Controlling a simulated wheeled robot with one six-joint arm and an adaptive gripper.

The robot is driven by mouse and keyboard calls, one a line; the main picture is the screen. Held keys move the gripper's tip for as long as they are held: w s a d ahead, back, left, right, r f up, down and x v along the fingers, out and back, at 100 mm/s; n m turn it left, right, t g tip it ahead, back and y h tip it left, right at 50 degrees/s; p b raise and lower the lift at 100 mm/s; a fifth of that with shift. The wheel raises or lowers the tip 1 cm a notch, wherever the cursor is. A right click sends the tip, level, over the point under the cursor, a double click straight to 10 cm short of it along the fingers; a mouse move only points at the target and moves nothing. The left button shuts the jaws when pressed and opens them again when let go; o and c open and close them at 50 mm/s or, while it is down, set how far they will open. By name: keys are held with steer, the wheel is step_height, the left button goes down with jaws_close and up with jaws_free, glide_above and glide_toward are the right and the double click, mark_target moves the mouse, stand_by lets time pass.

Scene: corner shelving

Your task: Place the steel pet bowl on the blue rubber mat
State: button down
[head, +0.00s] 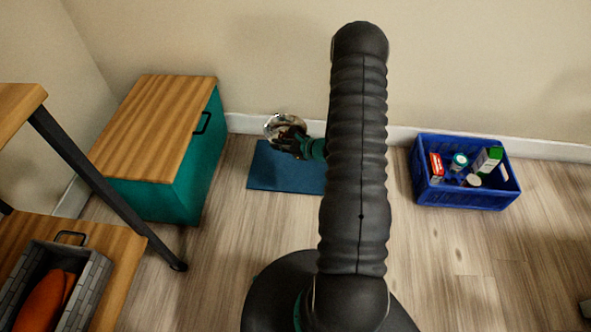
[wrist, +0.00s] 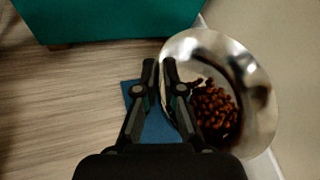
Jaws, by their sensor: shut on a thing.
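The steel pet bowl (wrist: 262,95) is shiny and round, with brown kibble in it. My gripper (wrist: 160,72) is shut on the near-left rim of the bowl in the wrist view. In the head view the bowl (head: 276,122) shows at my gripper (head: 290,140), over the back edge of the blue rubber mat (head: 270,174). The mat lies flat on the floor by the wall; a strip of the mat (wrist: 158,128) also shows below my gripper in the wrist view. My arm hides the mat's right part. I cannot tell whether the bowl touches anything below.
A teal cabinet (head: 195,160) with a wooden top stands left of the mat. A blue crate (head: 463,198) with several packages stands to the right. A shelf with a grey basket (head: 88,290) is at the near left. The floor before the mat is clear.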

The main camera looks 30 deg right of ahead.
steer(key=s+d+f+b, duration=0.2)
steer(key=d+f, duration=0.5)
steer(key=d, duration=0.2)
steer(key=s+d+f+b, duration=0.25)
steer(key=d+f, duration=0.35)
steer(key=d, duration=0.3)
steer(key=shift+n+g+y, duration=0.3)
steer(key=shift+y, duration=0.1)
steer(key=w+a+f, duration=0.2)
steer(key=a, duration=0.1)
steer(key=w+a+f, duration=0.1)
steer(key=a+f, duration=0.1)
steer(key=a, duration=0.1)
steer(key=w+a+f+b, duration=0.1)
steer(key=w+a+f, duration=0.1)
steer(key=a, duration=0.1)
steer(key=shift+w+f, duration=0.15)
steer(key=shift+w, duration=0.2)
glide_above(299, 179)
steer(key=shift+s+f+b, duration=0.1)
steer(key=shift+f+b, duration=0.35)
steer(key=shift+f, duration=1.6)
steer(key=shift+f, duration=0.1)
steer(key=c, duration=1.3)
jaws_free()
